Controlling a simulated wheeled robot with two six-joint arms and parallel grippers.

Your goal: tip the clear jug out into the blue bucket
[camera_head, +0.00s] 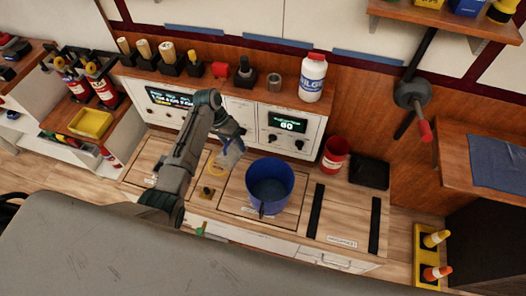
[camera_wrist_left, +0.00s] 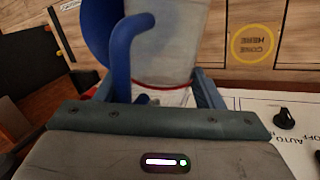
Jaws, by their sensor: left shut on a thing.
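The blue bucket (camera_head: 270,183) stands upright on the wooden bench top, with its open top facing up and a dark blue inside. My left gripper (camera_head: 229,137) is just left of the bucket and shut on the clear jug (camera_head: 230,157). The jug hangs below the gripper, beside the bucket and not over its mouth. In the left wrist view, the jug (camera_wrist_left: 172,40) is a whitish, see-through body with a red line, between the fingers. A curved blue bar beside it looks like a handle. The bucket (camera_wrist_left: 94,22) shows behind it. I cannot make out the jug's contents.
A white bottle (camera_head: 313,78) stands on the shelf behind. A red can (camera_head: 334,154) and a black tray (camera_head: 369,172) are right of the bucket. A yellow ring marking (camera_head: 213,168) lies near the jug. Control panels with displays (camera_head: 284,126) stand behind the bench top.

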